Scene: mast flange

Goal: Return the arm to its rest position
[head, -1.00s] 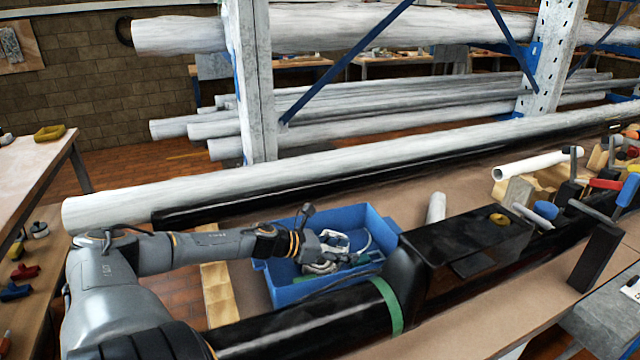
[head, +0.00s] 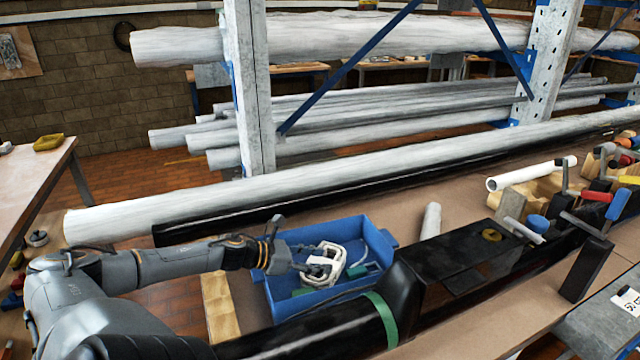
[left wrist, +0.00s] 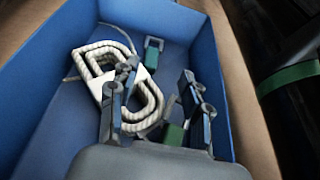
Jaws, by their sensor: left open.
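My left arm reaches in from the left in the head view. Its gripper (head: 312,270) is over the blue bin (head: 378,240). In the left wrist view the two fingers of the gripper (left wrist: 155,112) stand apart with nothing held between them. A coiled white rope or cable (left wrist: 108,62) lies in the bin, partly behind the left finger; it also shows in the head view (head: 334,258). A small green item (left wrist: 153,50) lies beside it, and another green piece shows near the right finger. My right gripper is not in view.
A black mast tube with a green band (head: 382,318) lies in front of the bin. Long white poles (head: 300,195) run behind it. Clamps and a white tube (head: 530,172) stand at the right. A table (head: 30,185) is at the far left.

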